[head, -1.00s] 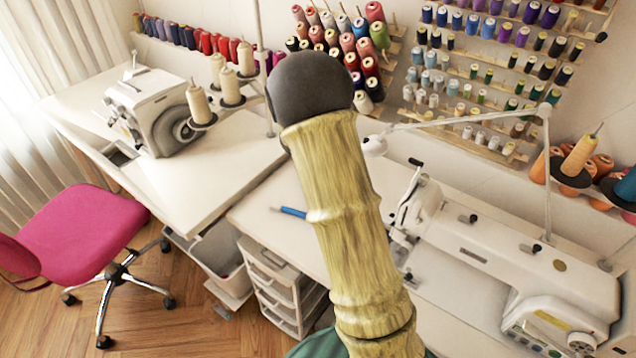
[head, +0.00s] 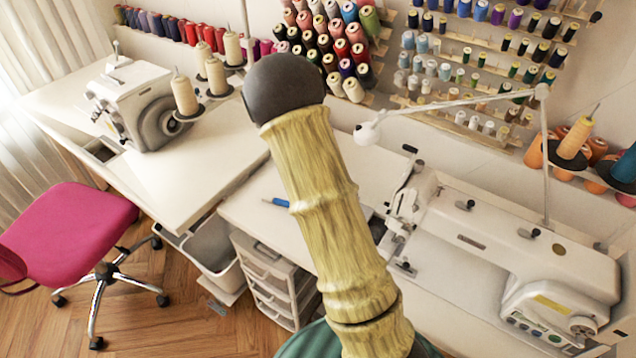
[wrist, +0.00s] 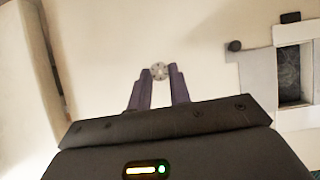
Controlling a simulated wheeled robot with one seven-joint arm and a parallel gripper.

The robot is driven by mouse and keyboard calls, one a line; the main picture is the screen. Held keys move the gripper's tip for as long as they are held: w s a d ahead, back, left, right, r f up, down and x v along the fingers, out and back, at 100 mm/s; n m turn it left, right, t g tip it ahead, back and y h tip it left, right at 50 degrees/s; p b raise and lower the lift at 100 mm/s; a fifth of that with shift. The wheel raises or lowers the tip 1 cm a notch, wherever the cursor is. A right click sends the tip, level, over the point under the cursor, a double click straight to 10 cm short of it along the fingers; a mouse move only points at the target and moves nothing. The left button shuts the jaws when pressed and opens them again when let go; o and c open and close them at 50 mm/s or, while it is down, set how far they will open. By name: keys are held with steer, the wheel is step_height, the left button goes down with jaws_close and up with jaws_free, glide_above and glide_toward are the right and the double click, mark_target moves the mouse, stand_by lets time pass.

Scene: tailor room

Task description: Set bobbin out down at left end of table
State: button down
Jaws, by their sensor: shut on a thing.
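The bobbin (wrist: 159,70) is a small, round, grey metal disc with holes, seen in the wrist view. My gripper (wrist: 160,75) is shut on it, with the dark fingertips on either side. Behind the bobbin is a pale, bare surface; I cannot tell how far it is below. The white table (head: 262,190) is in the middle of the head view, with a blue tool lying near its left end. My arm crosses that view and hides part of the table; my gripper and the bobbin do not show there.
A white sewing machine (head: 490,245) stands on the table's right part. An overlocker (head: 140,105) with cone threads stands on another white table at left. A drawer unit (head: 268,282) is below. A pink chair (head: 70,225) stands at left. Thread racks line the wall.

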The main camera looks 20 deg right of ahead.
steer(key=shift+a, duration=0.3)
steer(key=shift+d+f+b, duration=0.1)
steer(key=shift+f+b, duration=0.3)
steer(key=shift+f, duration=1.45)
steer(key=shift+f, duration=0.1)
steer(key=c, duration=1.3)
jaws_free()
steer(key=p+v, duration=0.1)
steer(key=v, duration=1.1)
steer(key=shift+p, duration=0.3)
